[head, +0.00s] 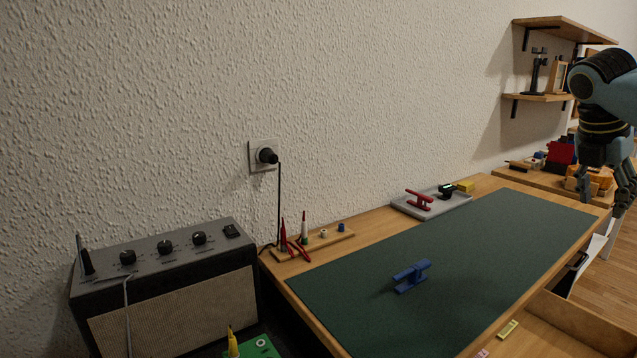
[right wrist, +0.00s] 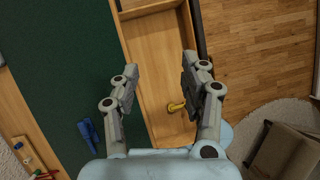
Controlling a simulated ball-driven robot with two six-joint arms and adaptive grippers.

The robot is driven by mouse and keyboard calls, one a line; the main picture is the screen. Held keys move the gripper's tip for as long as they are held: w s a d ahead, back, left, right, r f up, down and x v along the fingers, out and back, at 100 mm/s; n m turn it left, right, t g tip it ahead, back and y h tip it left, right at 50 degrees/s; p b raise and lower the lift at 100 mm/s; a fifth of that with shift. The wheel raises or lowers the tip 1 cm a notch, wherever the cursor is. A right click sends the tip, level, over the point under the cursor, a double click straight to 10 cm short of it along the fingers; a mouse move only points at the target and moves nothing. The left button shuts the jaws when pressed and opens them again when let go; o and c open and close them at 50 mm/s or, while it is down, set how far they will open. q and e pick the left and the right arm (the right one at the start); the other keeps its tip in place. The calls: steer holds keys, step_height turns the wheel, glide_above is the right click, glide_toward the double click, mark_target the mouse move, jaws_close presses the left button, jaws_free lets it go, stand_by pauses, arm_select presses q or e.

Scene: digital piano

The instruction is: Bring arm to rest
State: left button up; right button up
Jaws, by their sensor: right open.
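My right gripper (head: 604,198) hangs from my arm at the right edge of the head view, fingers downward, clear of the table. In the right wrist view its two fingers (right wrist: 160,75) stand apart with nothing held between them. They are above an open wooden drawer (right wrist: 150,40) beside the green mat (right wrist: 60,60). A small yellow item (right wrist: 176,106) lies in the drawer, close to the right finger in the picture. My left gripper is in neither view.
A grey tray (head: 432,207) with a red piece is at the back. A speaker-like amplifier (head: 168,290) stands left, and a side table with blocks and wall shelves (head: 566,28) are near my right arm.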

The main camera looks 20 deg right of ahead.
steer(key=s+d+f+m+h, duration=0.2)
steer(key=s+d+f+m, duration=0.25)
steer(key=d+f, duration=0.45)
steer(key=s+d+f+m+h, duration=0.2)
steer(key=s+d+f+m, duration=0.25)
steer(key=d+f, duration=0.35)
steer(key=s+d+f+m+t, duration=0.1)
steer(key=s+d+f+m, duration=0.3)
steer(key=s, duration=0.7)
steer(key=s+d+f+m+t, duration=0.2)
steer(key=s+d+f, duration=0.4)
steer(key=s, duration=0.5)
steer(key=s+a+f+m+g+y, duration=0.1)
steer(key=s+a+f+y, duration=0.15)
steer(key=a+f, duration=1)
steer(key=s+a+f+m+y, duration=0.1)
steer(key=s+a+f, duration=0.3)
steer(key=a+f, duration=0.85)
steer(key=s+a+f+m+y, duration=0.1)
steer(key=a+f+y, duration=0.1)
steer(key=a, duration=1.5)
steer(key=s+a+f+y, duration=0.1)
steer(key=a+f, duration=0.3)
steer(key=a, duration=1.4)
steer(key=shift+s+f+m+g+y, duration=0.2)
steer(key=shift+s+m+g+y, duration=0.15)
steer(key=shift+y, duration=0.5)
steer(key=shift+d, duration=0.1)
steer(key=shift+c, duration=0.4)
